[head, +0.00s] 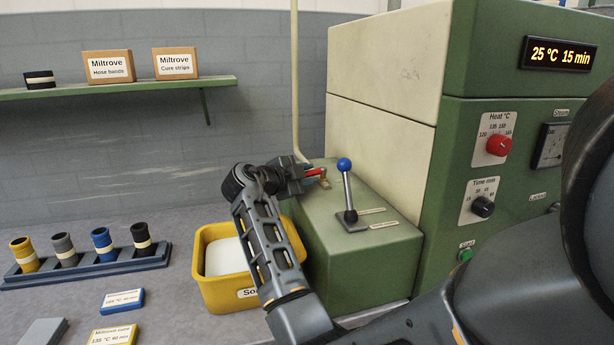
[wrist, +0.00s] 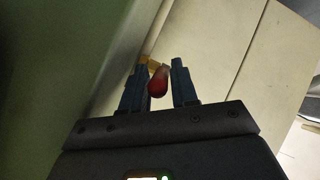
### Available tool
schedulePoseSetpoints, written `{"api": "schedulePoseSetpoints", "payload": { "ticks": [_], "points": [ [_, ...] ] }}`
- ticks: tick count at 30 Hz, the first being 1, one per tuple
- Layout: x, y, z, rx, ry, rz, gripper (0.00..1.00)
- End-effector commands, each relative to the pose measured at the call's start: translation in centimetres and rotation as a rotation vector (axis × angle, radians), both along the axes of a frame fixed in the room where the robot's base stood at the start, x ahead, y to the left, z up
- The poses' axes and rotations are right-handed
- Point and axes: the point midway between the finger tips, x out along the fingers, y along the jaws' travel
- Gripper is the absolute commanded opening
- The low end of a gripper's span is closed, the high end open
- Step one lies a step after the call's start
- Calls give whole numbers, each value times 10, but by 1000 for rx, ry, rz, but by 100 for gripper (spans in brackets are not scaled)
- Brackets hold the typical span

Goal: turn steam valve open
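The steam valve has a red handle (head: 315,172) on a brass body (head: 325,182), on top of the green block (head: 345,240) beside the machine. The red handle also shows in the wrist view (wrist: 158,82), with brass behind it. My gripper (head: 307,173) reaches the handle from the left. In the wrist view my gripper (wrist: 160,66) has its dark fingers apart, one on each side of the handle. A gap shows between the handle and the right finger. The handle is close to the left finger; I cannot tell whether they touch.
A blue-knobbed lever (head: 347,190) stands on the block just right of the valve. A thin pipe (head: 295,80) rises behind it. A yellow bin (head: 215,285) stands below my arm.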

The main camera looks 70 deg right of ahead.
Motion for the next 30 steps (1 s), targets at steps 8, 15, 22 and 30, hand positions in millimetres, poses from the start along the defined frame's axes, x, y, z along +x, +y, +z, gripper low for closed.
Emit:
{"api": "schedulePoseSetpoints", "payload": {
  "ticks": [8,15,22,30],
  "points": [
    [18,39,7,-2,-1,5,28],
    [27,63,13,0,-1,3,28],
    [28,67,15,1,1,1,28],
    [35,62,17,57,19,31,11]
  ]
}}
